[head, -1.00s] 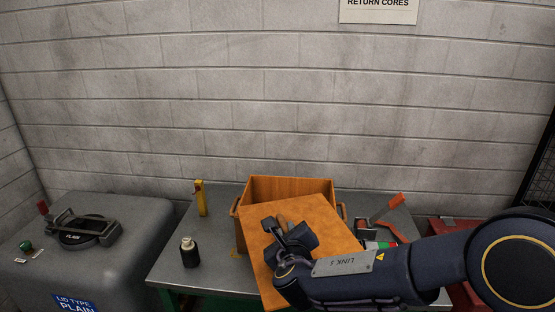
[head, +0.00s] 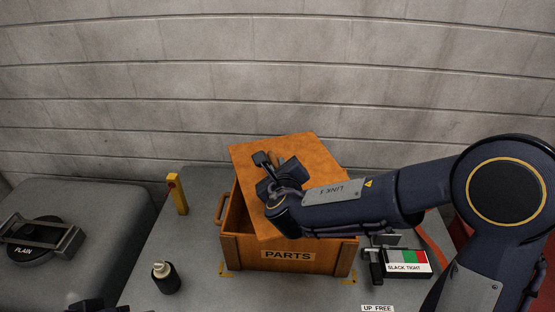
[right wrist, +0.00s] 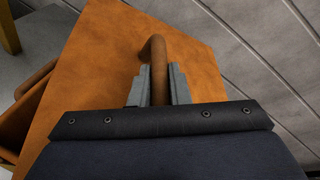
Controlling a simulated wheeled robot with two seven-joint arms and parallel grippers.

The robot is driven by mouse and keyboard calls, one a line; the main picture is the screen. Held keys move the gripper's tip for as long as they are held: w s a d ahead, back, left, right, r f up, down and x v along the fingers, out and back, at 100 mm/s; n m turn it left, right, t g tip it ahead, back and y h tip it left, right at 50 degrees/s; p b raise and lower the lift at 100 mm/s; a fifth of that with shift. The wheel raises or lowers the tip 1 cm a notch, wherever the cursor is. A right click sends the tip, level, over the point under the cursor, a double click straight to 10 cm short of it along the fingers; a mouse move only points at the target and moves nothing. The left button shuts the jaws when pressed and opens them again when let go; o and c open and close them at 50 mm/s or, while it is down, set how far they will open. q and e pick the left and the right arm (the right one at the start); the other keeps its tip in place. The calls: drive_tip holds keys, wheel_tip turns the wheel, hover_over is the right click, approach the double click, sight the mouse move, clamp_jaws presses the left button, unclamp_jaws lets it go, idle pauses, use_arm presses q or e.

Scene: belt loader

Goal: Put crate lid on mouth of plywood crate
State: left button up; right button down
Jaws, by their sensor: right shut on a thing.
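The crate lid (head: 300,150) is a flat orange-brown wooden panel with a bar handle. My right gripper (head: 265,171) is shut on that handle; in the right wrist view the handle (right wrist: 157,75) stands between the two grey fingers (right wrist: 157,88). The lid (right wrist: 105,70) is turned askew over the plywood crate (head: 240,250), which is marked PARTS. The crate's left part of the mouth shows open; my arm and the lid hide the rest. I cannot tell whether the lid touches the rim. My left gripper is not in view.
A dark bottle (head: 166,279) and a yellow upright block (head: 178,194) stand left of the crate on the grey table (head: 200,275). A SLACK/TIGHT indicator (head: 408,262) sits at right. A grey machine with a PLAIN disc (head: 33,249) is at far left.

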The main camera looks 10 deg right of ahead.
drive_tip(key=shift+s+f+b, duration=0.1)
drive_tip(key=shift+f+b, duration=0.25)
drive_tip(key=shift+f, duration=0.15)
wheel_tip(320, 180, down, 6)
drive_tip(key=b, duration=0.4)
drive_tip(key=shift+r, duration=0.2)
drive_tip(key=shift+f+b, duration=0.5)
drive_tip(key=shift+b, duration=0.05)
